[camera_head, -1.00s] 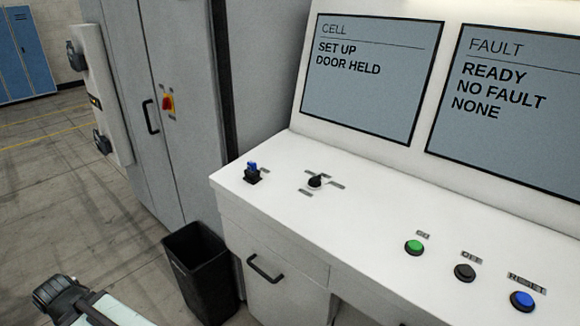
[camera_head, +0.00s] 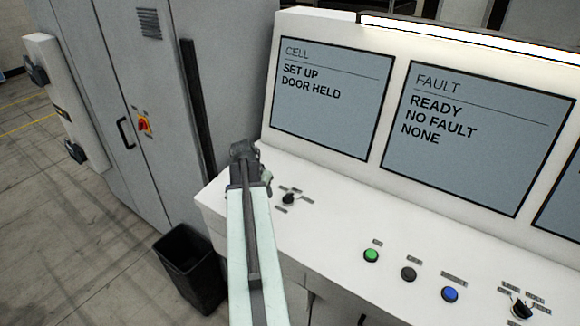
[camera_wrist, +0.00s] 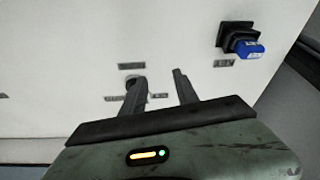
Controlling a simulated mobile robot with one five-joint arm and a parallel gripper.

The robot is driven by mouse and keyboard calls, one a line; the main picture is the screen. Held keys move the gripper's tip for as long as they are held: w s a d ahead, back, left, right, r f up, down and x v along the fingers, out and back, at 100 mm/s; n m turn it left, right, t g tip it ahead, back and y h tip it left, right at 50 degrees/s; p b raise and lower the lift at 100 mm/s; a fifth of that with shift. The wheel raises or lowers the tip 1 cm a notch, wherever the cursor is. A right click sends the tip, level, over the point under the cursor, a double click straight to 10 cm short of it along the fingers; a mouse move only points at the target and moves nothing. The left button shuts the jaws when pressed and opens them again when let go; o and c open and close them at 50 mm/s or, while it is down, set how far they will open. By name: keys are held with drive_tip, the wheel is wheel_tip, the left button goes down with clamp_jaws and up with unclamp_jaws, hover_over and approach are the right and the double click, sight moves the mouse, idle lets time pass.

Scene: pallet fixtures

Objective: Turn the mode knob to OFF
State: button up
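A small black knob (camera_head: 289,198) with short labels around it sits on the white console top, just right of my gripper in the head view. In the wrist view this knob (camera_wrist: 129,79) is partly hidden behind the left finger. A second black knob (camera_head: 522,309) with labels is at the console's lower right. The labels are too small to read, so I cannot tell which is the mode knob. My gripper (camera_wrist: 158,75) is open and empty, its fingers apart; contact with the knob cannot be told. In the head view my gripper (camera_head: 244,155) is over the console's left end.
A blue key switch (camera_wrist: 243,45) is right of the fingers in the wrist view. Green (camera_head: 371,255), black (camera_head: 408,274) and blue (camera_head: 450,294) buttons line the console front. The left screen (camera_head: 330,95) reads SET UP, DOOR HELD. A black bin (camera_head: 188,268) stands on the floor.

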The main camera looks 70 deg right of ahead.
drive_tip(key=m+p, duration=0.1)
drive_tip(key=m, duration=0.1)
approach(291, 192)
drive_tip(key=shift+w+a+f+g, duration=0.1)
drive_tip(key=shift+f+g, duration=0.2)
drive_tip(key=shift+f+b, duration=0.35)
drive_tip(key=b+x, duration=0.6)
drive_tip(key=x, duration=0.1)
drive_tip(key=shift+w+d+f+b, duration=0.1)
drive_tip(key=shift+d+f+b, duration=0.1)
drive_tip(key=shift+b, duration=0.2)
drive_tip(key=shift+r, duration=0.15)
